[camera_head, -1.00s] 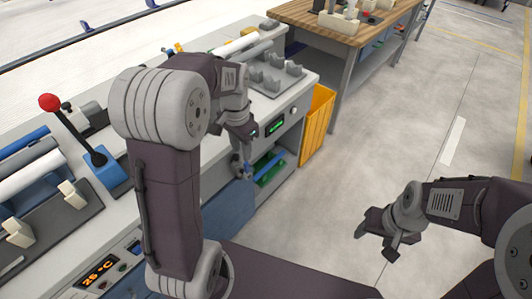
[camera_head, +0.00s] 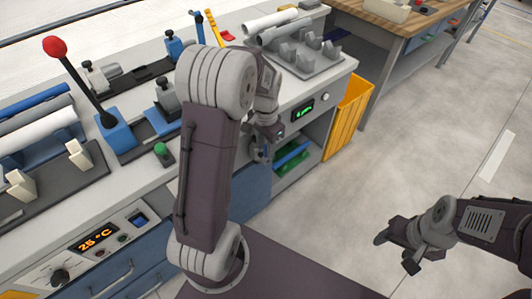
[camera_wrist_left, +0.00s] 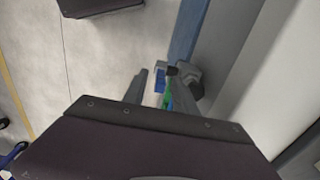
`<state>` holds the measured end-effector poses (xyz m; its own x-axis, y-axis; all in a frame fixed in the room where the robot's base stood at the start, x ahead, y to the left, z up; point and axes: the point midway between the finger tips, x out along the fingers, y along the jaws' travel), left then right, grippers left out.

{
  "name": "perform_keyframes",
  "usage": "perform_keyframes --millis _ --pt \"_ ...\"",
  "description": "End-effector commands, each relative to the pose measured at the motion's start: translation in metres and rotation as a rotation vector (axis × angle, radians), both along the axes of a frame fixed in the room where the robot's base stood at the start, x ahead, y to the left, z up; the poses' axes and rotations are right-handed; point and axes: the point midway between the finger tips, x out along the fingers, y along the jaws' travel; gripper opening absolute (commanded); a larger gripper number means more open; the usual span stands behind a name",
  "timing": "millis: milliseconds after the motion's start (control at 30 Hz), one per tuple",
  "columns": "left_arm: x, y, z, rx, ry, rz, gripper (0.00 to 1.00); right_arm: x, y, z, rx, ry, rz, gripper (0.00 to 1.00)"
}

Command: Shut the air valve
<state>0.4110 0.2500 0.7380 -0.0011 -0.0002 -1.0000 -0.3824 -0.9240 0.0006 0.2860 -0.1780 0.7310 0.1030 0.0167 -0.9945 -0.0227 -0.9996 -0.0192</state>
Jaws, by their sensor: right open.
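The air valve (camera_head: 258,151) looks like a small grey fitting with a blue handle on the front of the workbench, partly hidden by my left arm. In the left wrist view, the valve's grey body (camera_wrist_left: 190,79) is by the blue cabinet edge, with its blue handle (camera_wrist_left: 160,81) beside it. My left gripper (camera_head: 268,133) is just above the valve in the head view. In the left wrist view its fingers (camera_wrist_left: 160,92) are apart, with the handle showing between them; contact cannot be told. My right gripper (camera_head: 396,251) is open and empty over the floor.
The workbench (camera_head: 150,198) carries a red-knobbed lever (camera_head: 80,80), vises, a green button (camera_head: 161,149) and a grey pipe rack (camera_head: 310,62). A yellow bin (camera_head: 348,115) stands beside its right end.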

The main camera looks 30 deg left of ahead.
Motion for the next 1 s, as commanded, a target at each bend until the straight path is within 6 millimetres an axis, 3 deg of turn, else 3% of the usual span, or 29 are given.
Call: perform_keyframes --millis 100,400,533,1000 --pt "-0.0001 -0.0001 -0.0152 0.000 0.001 0.000 0.34 0.0000 0.0000 -0.0069 0.000 0.000 0.000 0.59" --pt "0.0002 0.0000 -0.0177 0.001 -0.001 0.000 0.34 0.0001 0.0000 -0.0066 0.000 0.000 0.000 0.59" --pt "0.0002 0.0000 -0.0176 0.001 -0.001 0.000 0.00 0.0001 0.0000 -0.0066 0.000 0.000 0.000 0.59" --pt "0.0002 -0.0001 -0.0175 0.000 -0.001 0.000 0.00 0.0001 0.0000 -0.0066 0.000 0.000 0.000 0.59"
